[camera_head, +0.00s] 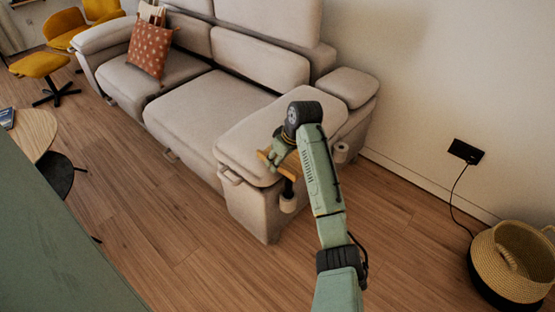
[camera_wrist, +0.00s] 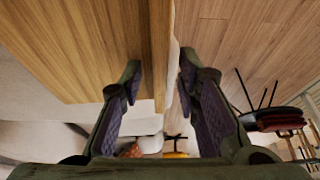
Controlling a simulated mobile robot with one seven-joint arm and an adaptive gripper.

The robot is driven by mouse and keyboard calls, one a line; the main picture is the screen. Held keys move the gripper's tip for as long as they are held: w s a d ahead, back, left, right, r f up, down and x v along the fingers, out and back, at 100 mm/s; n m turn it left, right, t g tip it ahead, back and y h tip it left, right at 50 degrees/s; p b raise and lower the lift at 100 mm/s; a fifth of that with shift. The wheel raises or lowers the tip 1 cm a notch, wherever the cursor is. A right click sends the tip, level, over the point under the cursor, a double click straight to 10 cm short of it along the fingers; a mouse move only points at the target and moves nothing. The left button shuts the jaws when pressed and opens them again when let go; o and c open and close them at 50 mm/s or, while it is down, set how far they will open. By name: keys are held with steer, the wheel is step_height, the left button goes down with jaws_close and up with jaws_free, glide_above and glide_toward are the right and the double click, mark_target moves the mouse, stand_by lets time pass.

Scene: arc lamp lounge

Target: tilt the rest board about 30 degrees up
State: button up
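The rest board is a flat wooden panel. In the head view, a small part of the rest board (camera_head: 264,156) shows at the front end of the sofa's near armrest (camera_head: 245,125), with the rest hidden by my arm. In the wrist view the board (camera_wrist: 85,45) fills the upper left, its edge running up the middle. My gripper (camera_wrist: 160,75) has its two fingers apart, one on each side of that edge. A gap seems to show beside each finger; firm contact cannot be told. In the head view my gripper (camera_head: 278,153) is partly hidden by my wrist.
The beige sofa (camera_head: 205,100) stands along the wall, with a red patterned cushion (camera_head: 150,50) at its far end. A woven basket (camera_head: 511,262) stands at the lower right. Wooden floor (camera_head: 165,235) before the sofa is clear.

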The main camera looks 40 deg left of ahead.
jaws_close()
stand_by(0.6)
